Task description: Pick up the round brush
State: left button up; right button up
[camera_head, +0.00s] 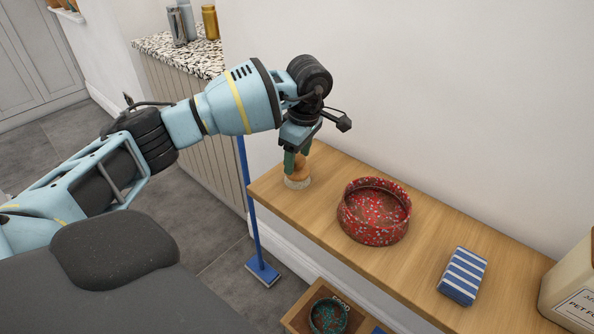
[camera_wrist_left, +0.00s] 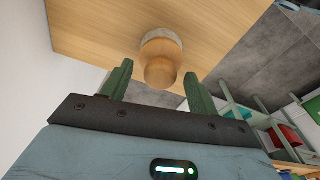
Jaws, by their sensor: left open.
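The round brush (camera_head: 298,182) stands upright at the left end of the wooden shelf top (camera_head: 330,218), pale bristles down and wooden knob up. My left gripper (camera_head: 297,158) is just above it, with its green fingers open. In the left wrist view, the brush's wooden knob (camera_wrist_left: 160,70) shows between the two spread fingertips of the left gripper (camera_wrist_left: 159,73), with a gap on each side. Part of the knob is hidden by the fingers in the head view. My right gripper is not in view.
A red speckled bowl (camera_head: 374,211) stands to the right of the brush. Farther right are a blue-striped box (camera_head: 463,276) and a cream pet food container (camera_head: 572,290). The wall (camera_head: 430,90) is close behind. A blue-handled broom (camera_head: 254,215) stands left of the shelf.

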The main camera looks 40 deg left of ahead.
pick_arm(q)
jog(key=shift+f, duration=0.5)
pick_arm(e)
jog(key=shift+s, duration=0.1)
pick_arm(q)
jog(key=c, duration=1.1)
jog(key=shift+o, duration=0.2)
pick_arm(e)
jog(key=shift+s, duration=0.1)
pick_arm(q)
jog(key=shift+r, duration=0.1)
jog(key=shift+r, duration=0.4)
jog(key=r, duration=0.2)
jog(key=shift+s+d+r, duration=0.1)
jog(key=shift+s+r, duration=0.2)
jog(key=shift+s, duration=0.1)
jog(key=s+d, duration=0.2)
jog(key=s, duration=0.5)
jog(key=s+d+r, duration=0.1)
jog(key=s+d, duration=0.2)
jog(key=s, duration=0.4)
jog(key=shift+d+r+b, duration=0.2)
jog(key=shift+d+b, duration=0.15)
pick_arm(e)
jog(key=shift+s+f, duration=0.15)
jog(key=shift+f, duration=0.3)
